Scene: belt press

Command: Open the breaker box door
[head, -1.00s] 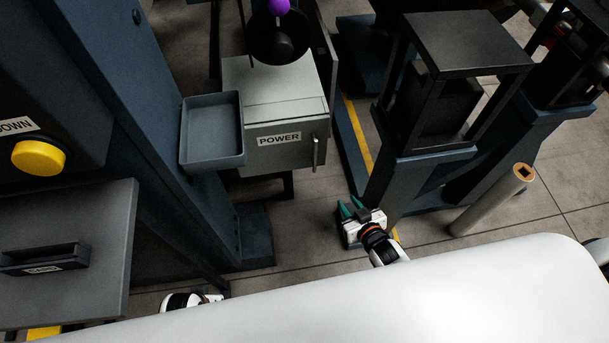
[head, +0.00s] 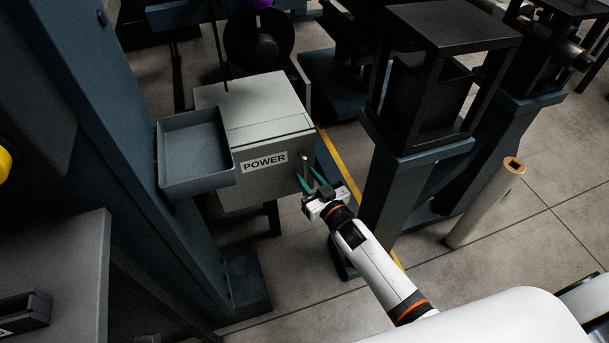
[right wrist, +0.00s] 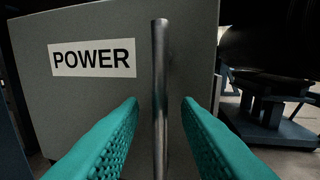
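The breaker box (head: 225,98) is a grey cabinet marked POWER, left of centre in the head view. Its door (head: 262,180) is shut and also fills much of the right wrist view (right wrist: 95,100). A vertical metal bar handle (right wrist: 159,75) stands near the door's right edge; it shows small in the head view (head: 304,160). My right gripper (head: 312,184) is at the handle with teal fingers open. In the right wrist view the fingertips (right wrist: 160,103) lie either side of the bar, with gaps on both sides. My left gripper is not in view.
A grey tray (head: 195,150) sticks out just left of the box. A blue machine column (head: 130,150) stands further left. A black frame on a blue stand (head: 425,130) is to the right, with a pale roll (head: 485,205) beyond.

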